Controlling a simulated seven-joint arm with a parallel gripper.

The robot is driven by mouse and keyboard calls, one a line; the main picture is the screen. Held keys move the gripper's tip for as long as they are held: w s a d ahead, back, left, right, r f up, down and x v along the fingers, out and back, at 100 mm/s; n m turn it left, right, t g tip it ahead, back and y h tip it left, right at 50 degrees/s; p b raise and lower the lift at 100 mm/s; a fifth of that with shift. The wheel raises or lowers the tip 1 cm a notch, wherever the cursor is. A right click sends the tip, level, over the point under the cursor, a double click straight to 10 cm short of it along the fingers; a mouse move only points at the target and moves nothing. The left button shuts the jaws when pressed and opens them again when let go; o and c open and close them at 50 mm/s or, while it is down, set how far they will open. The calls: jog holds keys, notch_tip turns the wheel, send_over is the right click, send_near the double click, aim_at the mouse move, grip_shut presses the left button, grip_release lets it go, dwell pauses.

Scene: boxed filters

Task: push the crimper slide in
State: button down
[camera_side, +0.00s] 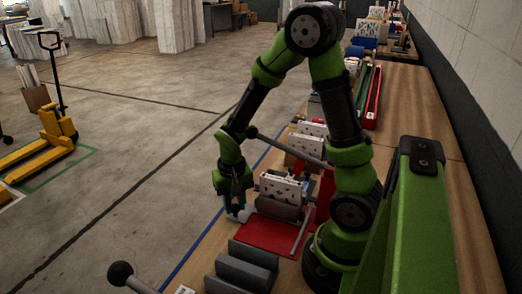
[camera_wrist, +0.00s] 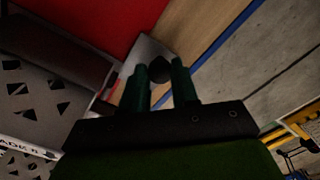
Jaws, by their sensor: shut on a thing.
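The crimper has a red base plate (camera_side: 268,236), with a pale slotted block (camera_side: 281,188) and a grey block (camera_side: 279,208) at its back. In the wrist view the red plate (camera_wrist: 95,18) is at the top and a slotted face is at the left. My gripper (camera_side: 237,208) is low at the left edge of the red plate. In the wrist view its two dark green fingers (camera_wrist: 159,84) stand either side of a dark round knob (camera_wrist: 160,66) over a grey metal strip (camera_wrist: 148,48), which looks like the slide. The fingers are shut on the knob; their contact is partly hidden.
A long lever with a dark ball (camera_side: 251,132) crosses behind my gripper. Another ball-ended lever (camera_side: 121,273) and a dark grey ridged block (camera_side: 243,266) are in front. The wooden bench (camera_side: 200,262) has a blue edge line at the left. More similar stations stand farther back.

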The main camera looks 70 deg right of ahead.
jog(key=shift+d, duration=0.1)
jog(key=shift+d, duration=0.9)
jog(key=c, duration=0.9)
grip_release()
jog(key=shift+o, duration=0.2)
jog(key=shift+a, duration=0.1)
jog(key=shift+a, duration=0.25)
jog(key=shift+a+r, duration=0.4)
jog(key=shift+a, duration=0.3)
notch_tip(320, 180, up, 29)
jog(key=a, duration=0.1)
jog(key=shift+a, duration=0.15)
